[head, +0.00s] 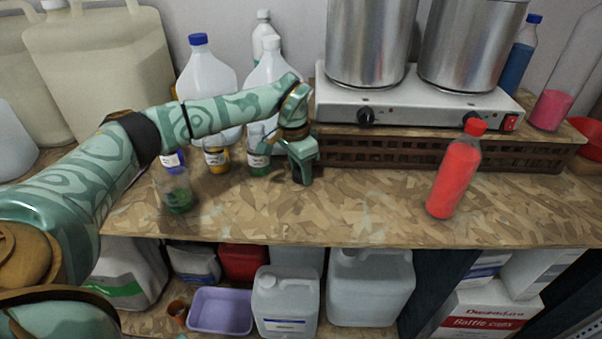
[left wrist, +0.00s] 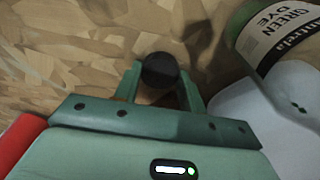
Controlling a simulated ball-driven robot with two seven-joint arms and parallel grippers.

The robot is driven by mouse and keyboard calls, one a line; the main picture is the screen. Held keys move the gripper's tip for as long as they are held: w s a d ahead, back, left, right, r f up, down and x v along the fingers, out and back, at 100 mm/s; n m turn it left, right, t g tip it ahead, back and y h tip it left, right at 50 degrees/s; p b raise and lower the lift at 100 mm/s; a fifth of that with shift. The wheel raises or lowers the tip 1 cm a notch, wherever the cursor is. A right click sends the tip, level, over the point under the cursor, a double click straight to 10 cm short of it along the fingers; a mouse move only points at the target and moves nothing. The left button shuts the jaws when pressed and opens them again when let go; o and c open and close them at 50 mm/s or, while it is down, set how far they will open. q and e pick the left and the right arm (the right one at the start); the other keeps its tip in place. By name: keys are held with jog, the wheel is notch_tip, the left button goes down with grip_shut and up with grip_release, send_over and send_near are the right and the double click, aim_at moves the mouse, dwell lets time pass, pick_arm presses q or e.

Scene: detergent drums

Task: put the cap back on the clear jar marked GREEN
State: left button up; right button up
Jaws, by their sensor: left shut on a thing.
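The clear jar marked GREEN (head: 259,161), with a white label and green contents, stands on the worktop just left of my left gripper (head: 303,174). In the left wrist view the label of the GREEN jar (left wrist: 278,38) reads GREEN DYE at the upper right. The jar's top is not clearly visible. My left gripper (left wrist: 159,80) is shut on a round black cap (left wrist: 160,69), held between its fingertips and apart from the jar. In the head view the cap is hard to make out. My right gripper is not in view.
A yellow jar (head: 217,160) stands left of the GREEN jar, and a clear vessel with green contents (head: 178,192) stands nearer the front. White jugs are behind. A hotplate with steel pots (head: 410,108) stands behind right. A red bottle (head: 455,172) stands right; the worktop between is clear.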

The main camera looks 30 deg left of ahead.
aim_at(300, 172)
pick_arm(q)
jog(key=shift+r, duration=0.1)
jog(key=shift+r, duration=0.3)
notch_tip(300, 172, up, 2)
jog(key=shift+r+p, duration=0.1)
jog(key=shift+p, duration=0.4)
jog(key=s+d+r+p, duration=0.2)
jog(key=s+d+r, duration=0.5)
jog(key=s+r, duration=0.3)
jog(key=shift+s+d+p, duration=0.25)
jog(key=shift+s+p, duration=0.1)
jog(key=shift+s, duration=0.55)
jog(key=s+d+f+m, duration=0.2)
jog(key=s+d+m, duration=0.1)
jog(key=d+m, duration=0.3)
jog(key=shift+s+f+h, duration=0.25)
jog(key=shift+s+h, duration=0.05)
jog(key=shift+s, duration=0.1)
